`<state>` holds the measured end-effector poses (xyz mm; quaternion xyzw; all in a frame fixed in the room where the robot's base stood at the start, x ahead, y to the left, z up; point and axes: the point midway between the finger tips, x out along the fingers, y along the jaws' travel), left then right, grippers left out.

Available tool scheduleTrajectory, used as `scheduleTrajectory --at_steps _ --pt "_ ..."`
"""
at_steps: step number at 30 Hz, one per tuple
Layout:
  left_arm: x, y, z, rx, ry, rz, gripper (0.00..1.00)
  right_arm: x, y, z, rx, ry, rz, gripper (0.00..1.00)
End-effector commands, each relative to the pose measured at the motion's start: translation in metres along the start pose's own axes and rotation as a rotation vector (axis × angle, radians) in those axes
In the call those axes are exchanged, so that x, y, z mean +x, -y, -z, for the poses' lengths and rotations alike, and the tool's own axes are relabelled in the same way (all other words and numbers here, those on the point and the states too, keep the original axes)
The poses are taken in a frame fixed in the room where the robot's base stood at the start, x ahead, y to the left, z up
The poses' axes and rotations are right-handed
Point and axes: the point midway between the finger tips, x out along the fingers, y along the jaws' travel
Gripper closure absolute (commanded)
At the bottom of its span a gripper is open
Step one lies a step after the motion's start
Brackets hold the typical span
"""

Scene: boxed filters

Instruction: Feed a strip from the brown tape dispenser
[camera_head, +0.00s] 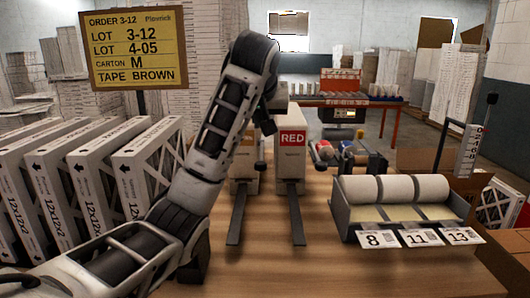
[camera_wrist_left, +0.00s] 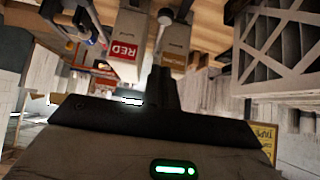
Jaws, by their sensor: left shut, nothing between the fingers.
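Two white tape dispensers stand side by side on the table. The left one (camera_head: 245,172) has a tan-brown band and is partly hidden behind my left arm; its label (camera_wrist_left: 176,46) shows in the wrist view. The right one (camera_head: 292,165) has a red label reading RED. A long dark bar (camera_head: 237,215) reaches forward from the left dispenser, and a similar bar (camera_head: 296,215) from the red one. My left gripper (camera_head: 266,118) is shut and empty, raised near the dispensers' tops; its dark fingers (camera_wrist_left: 163,88) show in the wrist view. My right gripper is out of view.
An order sign (camera_head: 136,48) reads TAPE BROWN, carton M. Boxed filters (camera_head: 95,180) line the left. A rack of white label rolls (camera_head: 400,195) stands at right, with a device with coloured rolls (camera_head: 345,155) behind it. The front middle table (camera_head: 270,265) is clear.

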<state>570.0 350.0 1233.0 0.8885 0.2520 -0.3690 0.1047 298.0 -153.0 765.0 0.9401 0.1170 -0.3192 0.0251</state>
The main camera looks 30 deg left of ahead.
Motion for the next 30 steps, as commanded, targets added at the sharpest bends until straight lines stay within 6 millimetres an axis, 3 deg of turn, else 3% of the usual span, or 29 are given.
scheduleTrajectory --at_steps 11,17,26,30 --pt "0.007 -0.001 -0.001 0.002 0.000 -0.001 1.00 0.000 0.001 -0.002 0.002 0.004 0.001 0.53" --pt "0.038 0.000 0.000 0.002 0.004 0.002 1.00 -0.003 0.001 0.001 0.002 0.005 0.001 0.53" --pt "0.102 0.000 0.000 0.002 0.003 0.001 1.00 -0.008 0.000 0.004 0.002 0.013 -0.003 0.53" --pt "0.117 0.000 -0.017 0.004 0.001 -0.001 1.00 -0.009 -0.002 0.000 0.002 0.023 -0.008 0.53"
